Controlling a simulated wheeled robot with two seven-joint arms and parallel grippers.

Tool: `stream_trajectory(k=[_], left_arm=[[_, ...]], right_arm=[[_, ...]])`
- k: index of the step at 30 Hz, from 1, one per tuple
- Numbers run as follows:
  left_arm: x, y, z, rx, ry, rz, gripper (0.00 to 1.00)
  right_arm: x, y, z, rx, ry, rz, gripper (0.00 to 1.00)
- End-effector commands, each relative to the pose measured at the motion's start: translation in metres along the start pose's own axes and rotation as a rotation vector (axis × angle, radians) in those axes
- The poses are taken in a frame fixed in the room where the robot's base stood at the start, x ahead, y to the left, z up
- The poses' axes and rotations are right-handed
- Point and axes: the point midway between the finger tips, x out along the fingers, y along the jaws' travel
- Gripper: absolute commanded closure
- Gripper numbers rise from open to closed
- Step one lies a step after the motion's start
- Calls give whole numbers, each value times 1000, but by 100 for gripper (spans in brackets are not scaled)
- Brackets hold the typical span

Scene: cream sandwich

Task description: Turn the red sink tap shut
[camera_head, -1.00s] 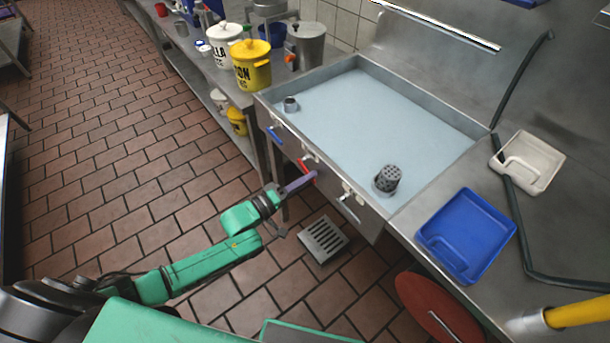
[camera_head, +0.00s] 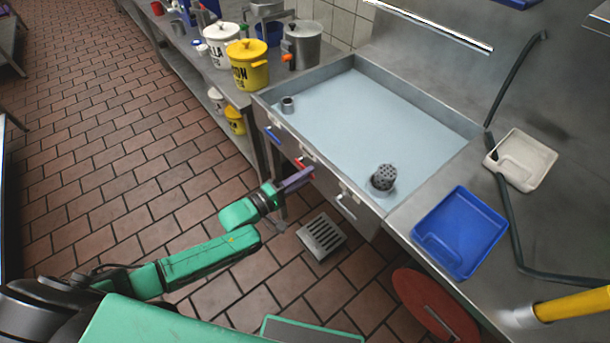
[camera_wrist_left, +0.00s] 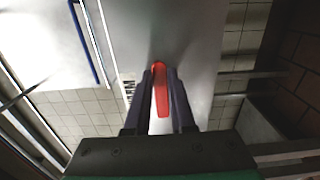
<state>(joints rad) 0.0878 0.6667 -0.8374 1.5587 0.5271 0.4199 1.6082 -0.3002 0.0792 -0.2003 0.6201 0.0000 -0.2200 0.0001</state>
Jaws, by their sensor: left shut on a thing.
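The red sink tap (camera_head: 300,162) is on the front face of the sink, partly hidden by my left gripper (camera_head: 310,171). In the left wrist view, its red handle (camera_wrist_left: 160,92) lies lengthwise between the dark fingers of my left gripper (camera_wrist_left: 161,80), which are shut on it. The sink (camera_head: 360,125) has a wide basin with a pale blue inside. I cannot tell whether water flows. My right gripper is in neither view.
A blue tap handle (camera_head: 272,134) sits left of the red one and a metal lever (camera_head: 346,205) right of it. A blue tray (camera_head: 460,232) and white tray (camera_head: 522,160) lie on the right counter. A floor grate (camera_head: 321,237) is below.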

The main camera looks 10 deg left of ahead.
Motion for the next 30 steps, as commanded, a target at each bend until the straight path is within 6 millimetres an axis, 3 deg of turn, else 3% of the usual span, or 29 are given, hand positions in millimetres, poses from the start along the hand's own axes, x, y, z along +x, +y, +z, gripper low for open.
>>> stream_trajectory(k=[2, 3, 5, 14, 18, 23, 30], left_arm=[[0, 1, 0, -2, 1, 2, 100], [0, 1, 0, -2, 1, 2, 66], [0, 1, 0, -1, 1, 2, 48], [0, 0, 0, 0, 1, 1, 48], [-10, -1, -1, 1, 2, -1, 48], [-44, -2, 0, 2, 1, -5, 48], [-114, -2, 0, 0, -1, -6, 48]], right_arm=[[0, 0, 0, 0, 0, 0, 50], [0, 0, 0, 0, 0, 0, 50], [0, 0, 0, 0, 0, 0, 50], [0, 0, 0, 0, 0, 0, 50], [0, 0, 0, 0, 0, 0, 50], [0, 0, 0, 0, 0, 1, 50], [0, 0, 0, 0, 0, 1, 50]])
